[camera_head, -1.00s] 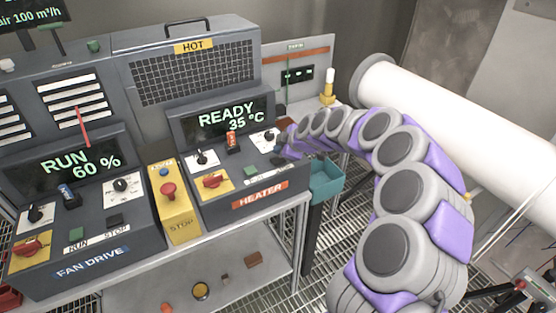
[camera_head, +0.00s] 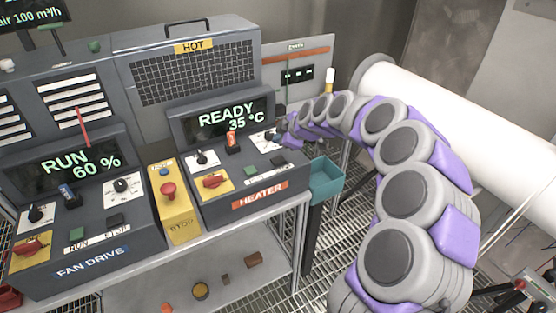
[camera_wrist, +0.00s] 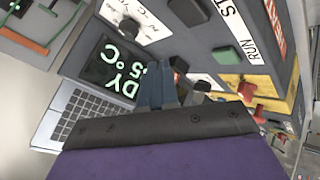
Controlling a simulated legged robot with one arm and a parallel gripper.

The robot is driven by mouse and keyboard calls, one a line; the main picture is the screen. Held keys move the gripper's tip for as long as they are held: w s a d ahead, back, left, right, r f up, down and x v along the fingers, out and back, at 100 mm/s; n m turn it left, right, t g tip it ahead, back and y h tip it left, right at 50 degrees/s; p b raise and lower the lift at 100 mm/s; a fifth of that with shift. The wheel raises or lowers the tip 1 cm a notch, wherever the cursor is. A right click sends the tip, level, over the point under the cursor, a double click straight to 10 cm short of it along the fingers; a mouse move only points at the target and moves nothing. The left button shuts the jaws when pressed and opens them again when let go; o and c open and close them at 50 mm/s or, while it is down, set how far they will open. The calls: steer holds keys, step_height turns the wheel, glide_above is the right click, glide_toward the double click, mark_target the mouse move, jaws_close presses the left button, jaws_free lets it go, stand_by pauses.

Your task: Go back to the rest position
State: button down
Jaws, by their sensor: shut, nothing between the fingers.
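My arm, grey with purple covers, reaches from the lower right of the head view to the heater panel (camera_head: 250,170). My gripper (camera_head: 277,138) is at the panel's right end, close to its upper right knob, which it partly hides. In the wrist view the gripper's two blue-grey fingers (camera_wrist: 158,85) are together with nothing between them. They point over the heater panel, with the display (camera_wrist: 112,68) reading in part "DY" and "5 °C" to their left. I cannot tell whether the fingertips touch anything.
The heater display (camera_head: 228,118) reads READY 35 °C. Left are a yellow stop box (camera_head: 177,215) and the fan drive panel (camera_head: 85,225) showing RUN 60 %. A teal bin (camera_head: 326,180) hangs beside the bench, below my arm. A large white pipe (camera_head: 460,130) lies behind the arm.

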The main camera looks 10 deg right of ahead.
steer(key=s+a+r+m+g, duration=0.2)
steer(key=s+a, duration=0.2)
steer(key=s, duration=0.6)
steer(key=s+a+r+m+g, duration=0.15)
steer(key=s+a, duration=0.25)
steer(key=s, duration=0.6)
steer(key=s+d+f+m+g+h, duration=0.1)
steer(key=s+d+m+g, duration=0.1)
steer(key=s, duration=0.8)
steer(key=s+d+f+m+g+h, duration=0.2)
steer(key=s+m, duration=0.3)
steer(key=s, duration=0.6)
steer(key=s+d+f+m+g+h, duration=0.1)
steer(key=s+d+m+g, duration=0.1)
steer(key=s, duration=0.8)
steer(key=shift+s+d+f+m+h, duration=0.35)
steer(key=shift+d+m, duration=0.5)
steer(key=shift+m, duration=0.4)
steer(key=c, duration=1.8)
jaws_free()
steer(key=shift+r, duration=0.1)
